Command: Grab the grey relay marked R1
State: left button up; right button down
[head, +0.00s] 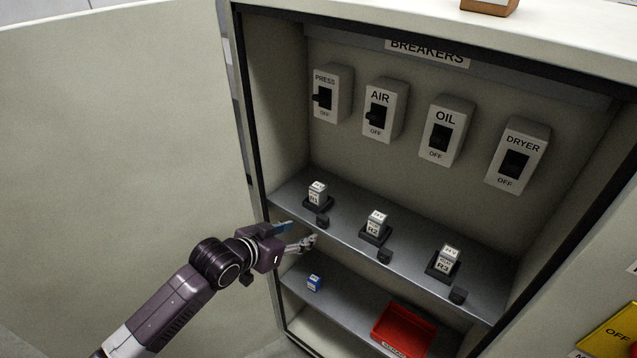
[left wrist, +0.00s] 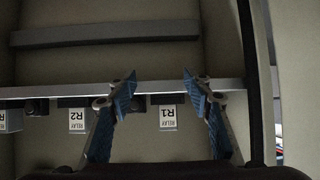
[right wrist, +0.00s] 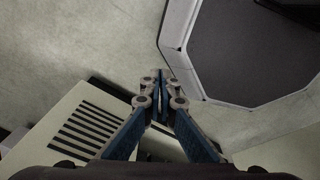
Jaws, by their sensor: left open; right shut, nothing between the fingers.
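The grey relay R1 (head: 318,194) stands upright in a black socket at the left end of the cabinet's upper shelf. My left gripper (head: 298,236) is open and empty, in front of that shelf and lower in the picture than R1, apart from it. In the left wrist view, which shows the labels upside down, relay R1 (left wrist: 167,117) appears between the open fingers (left wrist: 158,86), beyond them. My right gripper (right wrist: 162,80) is shut and empty, away from the relays.
Relays R2 (head: 376,224) and R3 (head: 444,259) stand farther right on the upper shelf (head: 345,222). The lower shelf holds a blue block (head: 314,283) and a red bin (head: 404,329). Breaker switches, including PRESS (head: 329,95), line the back wall. The cabinet's left edge is near my left gripper.

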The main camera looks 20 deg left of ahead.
pick_arm(q)
jog(key=t+h, duration=0.1)
send_near(314, 189)
notch_tip(314, 189, down, 4)
jog(key=w+d, duration=0.2)
jog(key=shift+w+a+r+t, duration=0.1)
jog(key=shift+w+t, duration=0.05)
jog(key=shift+w, duration=0.45)
jog(key=shift+w+a+r+t, duration=0.1)
jog(key=shift+w+r+t, duration=0.05)
jog(key=shift+w, duration=0.45)
jog(key=shift+w+d+f+p, duration=0.1)
jog(key=shift+w+d+p, duration=0.3)
jog(key=shift+w, duration=0.2)
jog(key=shift+w+d+p, duration=0.15)
jog(key=shift+w+p, duration=0.15)
jog(key=p+x, duration=0.1)
jog(key=x, duration=0.2)
jog(key=shift+w, duration=0.2)
jog(key=shift+w+d+f, duration=0.15)
jog(key=shift+w, duration=0.2)
pick_arm(e)
notch_tip(314, 189, up, 3)
jog(key=shift+r, duration=0.1)
pick_arm(q)
jog(key=shift+c, duration=0.2)
grip_shut()
pick_arm(e)
jog(key=shift+d, duration=0.2)
